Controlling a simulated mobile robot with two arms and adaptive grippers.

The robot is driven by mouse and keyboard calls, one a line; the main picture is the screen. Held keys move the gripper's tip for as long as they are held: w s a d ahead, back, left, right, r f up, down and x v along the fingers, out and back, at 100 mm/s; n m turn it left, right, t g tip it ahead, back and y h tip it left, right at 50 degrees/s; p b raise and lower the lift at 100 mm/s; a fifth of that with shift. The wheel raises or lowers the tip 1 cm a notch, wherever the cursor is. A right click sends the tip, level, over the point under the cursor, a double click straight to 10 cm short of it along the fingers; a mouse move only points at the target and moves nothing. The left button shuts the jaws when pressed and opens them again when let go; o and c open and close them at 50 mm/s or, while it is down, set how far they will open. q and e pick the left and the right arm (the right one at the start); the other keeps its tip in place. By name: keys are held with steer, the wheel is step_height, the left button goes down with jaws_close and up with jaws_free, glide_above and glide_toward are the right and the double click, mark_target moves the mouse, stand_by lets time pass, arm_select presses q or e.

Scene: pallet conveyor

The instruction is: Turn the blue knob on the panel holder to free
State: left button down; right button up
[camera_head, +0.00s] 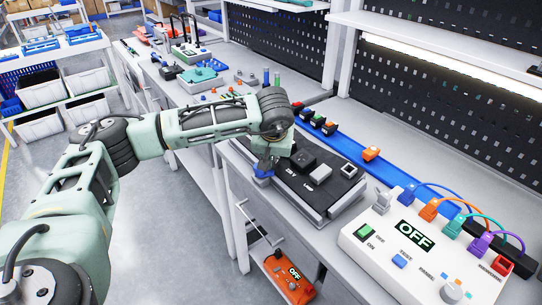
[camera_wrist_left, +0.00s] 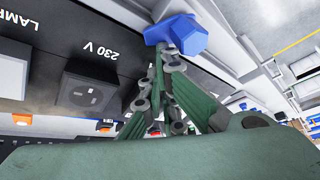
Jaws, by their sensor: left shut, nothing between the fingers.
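The blue knob (camera_head: 263,172) sits at the near left edge of the panel holder (camera_head: 325,216). The holder carries a black panel (camera_head: 302,180) with a socket and other parts. My left gripper (camera_head: 266,160) reaches over the left end of the panel, right at the knob, and partly hides it. In the left wrist view the blue knob (camera_wrist_left: 178,35) shows large just beyond the fingertips of my left gripper (camera_wrist_left: 165,54). The fingers are shut with nothing between them. Whether they touch the knob I cannot tell. My right gripper is out of view.
A white test box (camera_head: 412,250) reading OFF, with coloured plugs and cables, stands to the right. A blue rail (camera_head: 345,148) with small parts runs behind the panel. An orange device (camera_head: 290,278) lies on a lower shelf. A perforated wall (camera_head: 430,110) closes the back.

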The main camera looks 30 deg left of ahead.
mark_target(278, 169)
arm_select(q)
steer(key=shift+s+d+f+b, duration=0.25)
steer(key=shift+s+d+b, duration=0.15)
steer(key=shift+d+b, duration=0.45)
steer(key=m+b, duration=0.1)
steer(key=s+m, duration=0.1)
steer(key=m, duration=0.1)
steer(key=shift+d+t+h+b, duration=0.3)
steer(key=shift+t+h+b, duration=0.1)
steer(key=shift+s+d+b, duration=0.15)
steer(key=shift+s+b, duration=0.05)
steer(key=shift+b, duration=0.1)
steer(key=shift+s, duration=0.15)
